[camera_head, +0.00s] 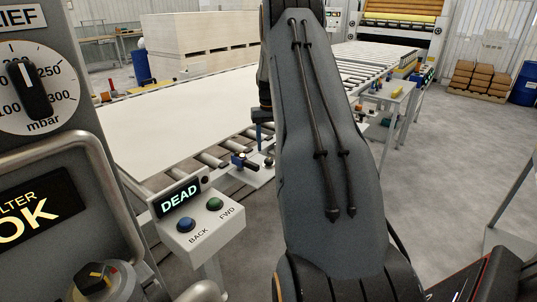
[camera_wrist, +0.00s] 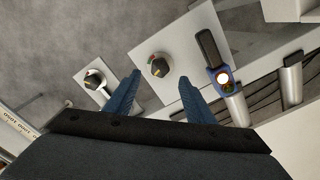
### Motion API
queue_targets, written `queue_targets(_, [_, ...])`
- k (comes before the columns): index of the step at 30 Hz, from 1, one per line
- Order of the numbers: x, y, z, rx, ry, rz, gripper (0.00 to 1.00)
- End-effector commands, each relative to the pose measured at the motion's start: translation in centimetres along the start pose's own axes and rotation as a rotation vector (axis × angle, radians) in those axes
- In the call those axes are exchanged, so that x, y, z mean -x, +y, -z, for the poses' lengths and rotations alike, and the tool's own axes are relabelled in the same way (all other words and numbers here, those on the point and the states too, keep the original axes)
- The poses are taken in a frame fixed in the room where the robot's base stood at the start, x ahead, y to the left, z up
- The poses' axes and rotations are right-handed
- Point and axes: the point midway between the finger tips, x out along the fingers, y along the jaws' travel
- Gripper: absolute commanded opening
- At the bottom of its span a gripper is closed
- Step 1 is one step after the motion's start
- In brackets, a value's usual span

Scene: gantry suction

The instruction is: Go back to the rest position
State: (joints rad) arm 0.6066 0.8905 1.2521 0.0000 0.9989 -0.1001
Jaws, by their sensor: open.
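My gripper shows in the wrist view (camera_wrist: 159,79) as two blue fingers spread apart, with nothing held between them. A black knob on a light panel (camera_wrist: 158,66) lies beyond the fingers, seen in the gap; I cannot tell how far off it is. In the head view my dark grey arm rises through the middle.
A control box (camera_head: 203,224) reads DEAD above blue BACK and green FWD buttons. A cabinet (camera_head: 80,150) with a mbar dial (camera_head: 35,88) and an OK display is close at left. A white sheet (camera_head: 180,115) lies on the roller conveyor. Grey floor (camera_head: 440,170) is open at right.

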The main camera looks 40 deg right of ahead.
Motion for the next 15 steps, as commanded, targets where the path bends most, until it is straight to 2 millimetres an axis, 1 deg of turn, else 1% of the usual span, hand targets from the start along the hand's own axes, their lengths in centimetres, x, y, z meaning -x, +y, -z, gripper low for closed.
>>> queue_targets(3, [1.1,0.0,0.0,0.000,0.000,0.000,0.49])
queue_targets(6, [1.7,0.0,0.0,0.000,0.000,0.000,0.49])
queue_targets(15, [1.8,0.0,0.0,0.000,0.000,0.000,0.49])
